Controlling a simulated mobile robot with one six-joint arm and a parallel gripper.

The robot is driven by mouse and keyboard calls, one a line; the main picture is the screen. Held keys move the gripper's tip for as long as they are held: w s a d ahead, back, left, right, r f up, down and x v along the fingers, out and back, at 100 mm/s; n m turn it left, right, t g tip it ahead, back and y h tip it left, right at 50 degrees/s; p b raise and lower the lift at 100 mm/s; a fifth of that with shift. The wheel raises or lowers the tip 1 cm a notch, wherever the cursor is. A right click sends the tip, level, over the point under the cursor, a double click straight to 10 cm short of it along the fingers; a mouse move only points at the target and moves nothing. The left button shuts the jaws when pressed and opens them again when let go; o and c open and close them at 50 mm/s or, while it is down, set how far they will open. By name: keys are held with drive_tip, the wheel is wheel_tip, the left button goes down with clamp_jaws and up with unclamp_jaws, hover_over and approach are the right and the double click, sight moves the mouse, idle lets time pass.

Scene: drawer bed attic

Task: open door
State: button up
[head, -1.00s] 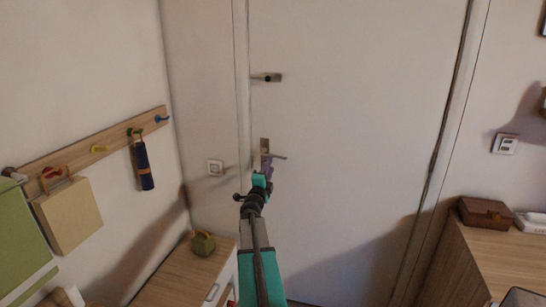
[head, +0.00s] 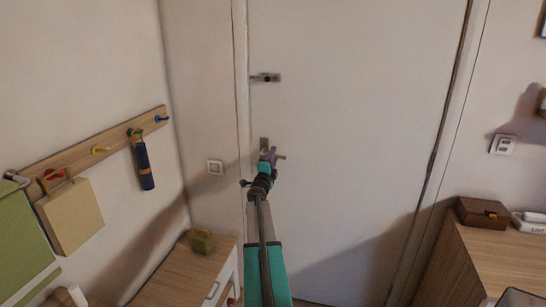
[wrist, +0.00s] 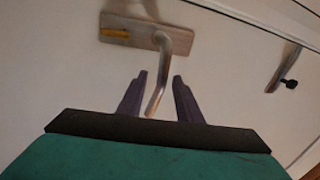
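The white door (head: 350,130) stands closed in its frame in the head view. Its metal handle plate (head: 264,143) is at the door's left side, and my gripper (head: 273,157) hides most of the lever there. In the wrist view the plate (wrist: 148,36) and bent lever handle (wrist: 160,88) are clear. My gripper (wrist: 160,98) is open, its two purple fingers apart with the lever's free end showing between them. I cannot tell whether either finger touches the lever. A second, higher latch (head: 266,77) also shows in the wrist view (wrist: 288,65).
A wooden dresser (head: 490,257) with a brown box (head: 483,213) stands at right. A hook rail (head: 75,145) with hanging items is on the left wall.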

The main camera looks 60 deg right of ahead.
idle(0.3)
clamp_jaws()
drive_tip(key=shift+s+d, duration=0.1)
drive_tip(key=shift+d, duration=0.05)
